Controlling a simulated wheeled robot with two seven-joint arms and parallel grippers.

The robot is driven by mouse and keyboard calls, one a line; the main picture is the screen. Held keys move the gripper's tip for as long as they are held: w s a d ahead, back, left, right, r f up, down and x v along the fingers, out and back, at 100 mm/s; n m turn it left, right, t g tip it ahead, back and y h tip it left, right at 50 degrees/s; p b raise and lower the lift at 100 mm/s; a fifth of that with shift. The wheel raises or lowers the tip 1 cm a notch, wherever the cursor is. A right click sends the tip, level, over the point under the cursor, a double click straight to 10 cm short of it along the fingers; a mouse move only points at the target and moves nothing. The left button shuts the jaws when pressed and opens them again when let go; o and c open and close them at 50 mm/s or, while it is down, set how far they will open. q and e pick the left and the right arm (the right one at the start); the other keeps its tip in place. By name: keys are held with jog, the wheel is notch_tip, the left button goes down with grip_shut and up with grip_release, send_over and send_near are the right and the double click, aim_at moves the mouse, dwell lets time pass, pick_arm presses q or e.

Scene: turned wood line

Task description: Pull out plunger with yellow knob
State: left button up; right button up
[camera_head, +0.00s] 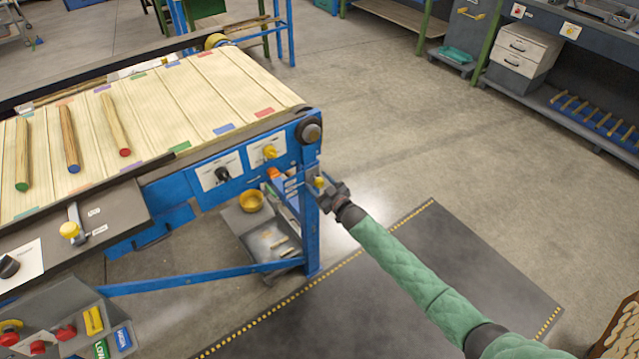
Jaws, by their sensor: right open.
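A small yellow knob (319,183) shows at the right end of the blue conveyor frame, beside the corner leg. I take it to be the plunger's knob; its shaft is too small to make out. My right gripper (325,187) is dark and is open right at this knob, its fingers pointing left toward the frame. The gripper partly hides the knob, and I cannot tell whether the fingers touch it. My right arm, in a green quilted sleeve, comes in from the lower right. My left gripper is not in view.
A yellow rotary switch (270,152) and a black one (222,174) sit on the frame's side. A lever with a yellow knob (69,230) stands at left. Turned sticks lie on the slatted belt (200,95). The floor right of the frame is open.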

grip_shut()
jog(key=shift+s+d, duration=0.3)
jog(key=shift+s, duration=0.05)
jog(key=shift+p+v, duration=0.3)
jog(key=shift+v, duration=0.8)
jog(key=shift+s, duration=0.15)
jog(key=shift+c, duration=0.6)
grip_release()
jog(key=shift+d, duration=0.1)
jog(key=shift+o, duration=0.6)
jog(key=shift+s+d+f, duration=0.15)
jog(key=shift+s+d, duration=0.05)
jog(key=shift+s, duration=0.05)
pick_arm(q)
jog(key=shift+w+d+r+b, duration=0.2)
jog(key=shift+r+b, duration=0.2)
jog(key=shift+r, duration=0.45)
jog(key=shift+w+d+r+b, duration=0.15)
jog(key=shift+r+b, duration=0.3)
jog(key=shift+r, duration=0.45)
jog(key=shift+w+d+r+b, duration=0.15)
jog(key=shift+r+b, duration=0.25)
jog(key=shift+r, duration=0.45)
pick_arm(e)
send_near(321, 185)
jog(key=shift+s+d+f, duration=0.1)
jog(key=shift+d, duration=0.05)
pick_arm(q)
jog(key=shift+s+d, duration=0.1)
